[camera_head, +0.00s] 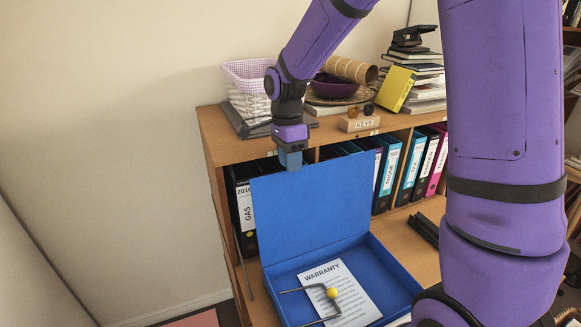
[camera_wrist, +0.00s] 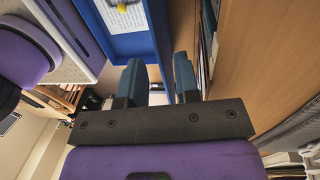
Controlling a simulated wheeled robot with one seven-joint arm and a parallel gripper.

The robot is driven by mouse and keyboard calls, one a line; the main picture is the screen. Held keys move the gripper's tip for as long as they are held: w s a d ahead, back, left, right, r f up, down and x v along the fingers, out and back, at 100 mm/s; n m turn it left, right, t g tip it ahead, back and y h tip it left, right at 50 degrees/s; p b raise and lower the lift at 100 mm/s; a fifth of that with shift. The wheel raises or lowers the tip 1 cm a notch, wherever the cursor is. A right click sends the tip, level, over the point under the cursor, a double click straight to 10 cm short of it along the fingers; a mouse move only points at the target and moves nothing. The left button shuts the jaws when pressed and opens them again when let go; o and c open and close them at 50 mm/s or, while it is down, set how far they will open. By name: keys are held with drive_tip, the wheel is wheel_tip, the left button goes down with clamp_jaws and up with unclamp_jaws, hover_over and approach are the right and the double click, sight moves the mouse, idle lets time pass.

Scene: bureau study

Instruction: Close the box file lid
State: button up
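The blue box file (camera_head: 387,258) lies open on the wooden surface, its lid (camera_head: 315,205) standing up at the back. Inside are a white WARRANTY sheet (camera_head: 348,290), a metal wire clip (camera_head: 295,290) and a yellow ball (camera_head: 332,293). My gripper (camera_head: 290,163) points down at the lid's top edge, near its left part. In the wrist view its two fingers (camera_wrist: 160,85) are apart, and the blue lid (camera_wrist: 160,30) runs edge-on toward the gap. I cannot tell whether the fingers touch it. The tray of the box also shows there (camera_wrist: 125,43).
Several binders (camera_head: 388,172) stand in the shelf behind the lid. The shelf top (camera_head: 225,150) carries a pink-rimmed basket (camera_head: 248,85), a purple bowl (camera_head: 335,87), a KEYS block (camera_head: 360,123) and stacked books (camera_head: 425,85). A dark tray (camera_head: 425,228) lies right of the box.

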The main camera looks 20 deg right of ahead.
drive_tip(key=shift+s+f, duration=0.15)
drive_tip(key=shift+f, duration=0.85)
clamp_jaws()
